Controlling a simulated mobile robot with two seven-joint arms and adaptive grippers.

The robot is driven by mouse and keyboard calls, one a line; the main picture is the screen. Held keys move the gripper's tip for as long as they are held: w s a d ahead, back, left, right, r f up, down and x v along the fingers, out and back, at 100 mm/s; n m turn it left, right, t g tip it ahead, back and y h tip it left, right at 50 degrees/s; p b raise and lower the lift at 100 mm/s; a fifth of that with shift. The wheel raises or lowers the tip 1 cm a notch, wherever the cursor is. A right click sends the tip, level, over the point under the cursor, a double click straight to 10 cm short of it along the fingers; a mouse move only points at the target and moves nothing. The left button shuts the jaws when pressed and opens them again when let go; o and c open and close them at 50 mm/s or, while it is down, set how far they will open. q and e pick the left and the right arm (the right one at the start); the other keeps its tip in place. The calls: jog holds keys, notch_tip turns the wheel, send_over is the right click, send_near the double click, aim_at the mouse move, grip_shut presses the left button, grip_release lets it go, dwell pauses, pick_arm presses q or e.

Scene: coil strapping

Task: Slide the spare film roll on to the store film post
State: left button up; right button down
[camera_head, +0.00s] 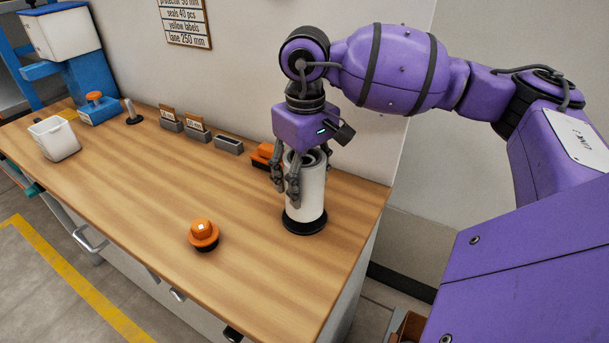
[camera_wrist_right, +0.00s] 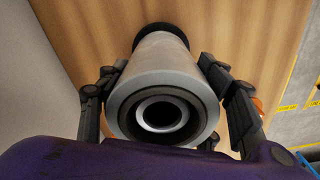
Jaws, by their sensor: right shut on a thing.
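A white film roll (camera_head: 312,190) stands upright near the right end of the wooden bench, over a round black disc (camera_head: 304,222). My right gripper (camera_head: 300,188) comes down from above and is shut on its upper part. In the right wrist view the roll (camera_wrist_right: 160,68) lies between the fingers (camera_wrist_right: 158,85). Its open end shows a dark gap and a paler inner ring (camera_wrist_right: 162,115). I cannot tell whether that ring is a core or a post. A short grey post (camera_head: 129,107) on a dark base stands at the bench's back left. My left gripper is not in view.
An orange-topped button (camera_head: 203,232) sits front left of the roll. An orange and black item (camera_head: 263,155) is just behind it. Small holders (camera_head: 197,131) line the wall. A white bin (camera_head: 54,138) stands far left. The bench middle is clear; its right edge is close.

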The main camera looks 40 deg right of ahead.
jog(key=shift+f+b, duration=0.55)
jog(key=shift+f, duration=0.35)
jog(key=c, duration=1)
grip_release()
jog(key=shift+f, duration=0.1)
jog(key=o, duration=0.5)
jog(key=shift+o, duration=0.2)
